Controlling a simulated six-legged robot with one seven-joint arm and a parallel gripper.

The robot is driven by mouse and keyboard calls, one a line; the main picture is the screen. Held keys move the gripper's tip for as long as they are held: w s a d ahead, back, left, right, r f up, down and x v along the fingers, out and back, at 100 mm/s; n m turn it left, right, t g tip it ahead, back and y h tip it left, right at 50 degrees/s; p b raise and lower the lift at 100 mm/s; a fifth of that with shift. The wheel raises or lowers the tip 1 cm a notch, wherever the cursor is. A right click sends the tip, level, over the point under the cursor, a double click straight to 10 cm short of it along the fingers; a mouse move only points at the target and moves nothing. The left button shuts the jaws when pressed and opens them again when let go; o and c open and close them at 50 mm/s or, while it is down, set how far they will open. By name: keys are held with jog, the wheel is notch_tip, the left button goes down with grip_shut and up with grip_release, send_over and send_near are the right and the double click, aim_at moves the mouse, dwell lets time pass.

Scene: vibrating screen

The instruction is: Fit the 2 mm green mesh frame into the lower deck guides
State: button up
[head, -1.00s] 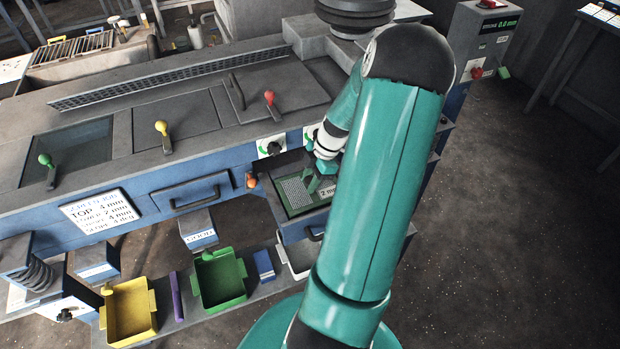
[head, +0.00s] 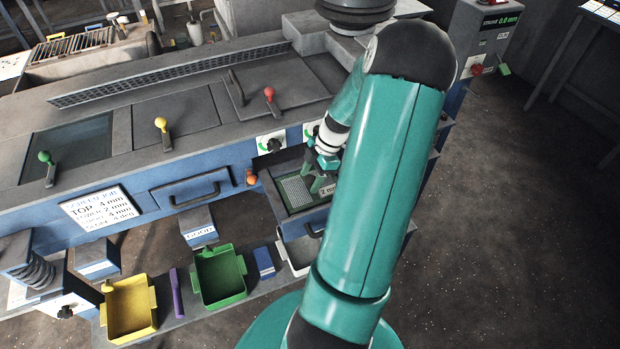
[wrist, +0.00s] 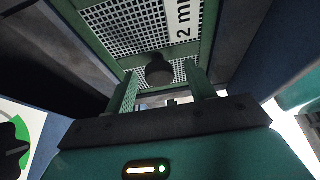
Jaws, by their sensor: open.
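The green mesh frame (head: 294,191), with a pale grid and a "2 mm" label, lies in an open drawer-like bay at the right part of the machine. In the wrist view the frame (wrist: 120,32) fills the top, with a dark round knob (wrist: 159,70) on it. My gripper (head: 316,186) is over the frame's right part. Its fingers (wrist: 162,85) are apart, one to each side of the knob in the picture; I cannot tell whether they touch it. The lower deck guides cannot be made out, and my arm hides the bay's right side.
A closed drawer with a handle (head: 195,196) is to the left. Dial knobs (head: 273,145) sit above the bay. A green tray (head: 243,292), a yellow tray (head: 150,327) and a blue block (head: 264,263) stand on the shelf below. Open floor lies at right.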

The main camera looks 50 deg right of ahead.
jog(key=v, duration=1.2)
jog(key=shift+r, duration=0.4)
jog(key=w+a+r+m+h, duration=0.1)
jog(key=w+a+r+m, duration=0.1)
jog(key=a+r, duration=0.35)
jog(key=w+a+r+m+g+h, duration=0.1)
jog(key=w+a+r+h, duration=0.15)
jog(key=a, duration=0.55)
jog(key=w+a+r+m+h, duration=0.1)
jog(key=w+a+r+m, duration=0.15)
jog(key=a, duration=0.45)
jog(key=s+a+r+m+t, duration=0.2)
jog(key=s+a+r+m, duration=0.1)
jog(key=a, duration=0.6)
jog(key=s+a+r+m+t, duration=0.2)
jog(key=s+a+r+m, duration=0.1)
jog(key=a, duration=0.7)
jog(key=shift+s+a, duration=0.25)
jog(key=shift+s, duration=0.25)
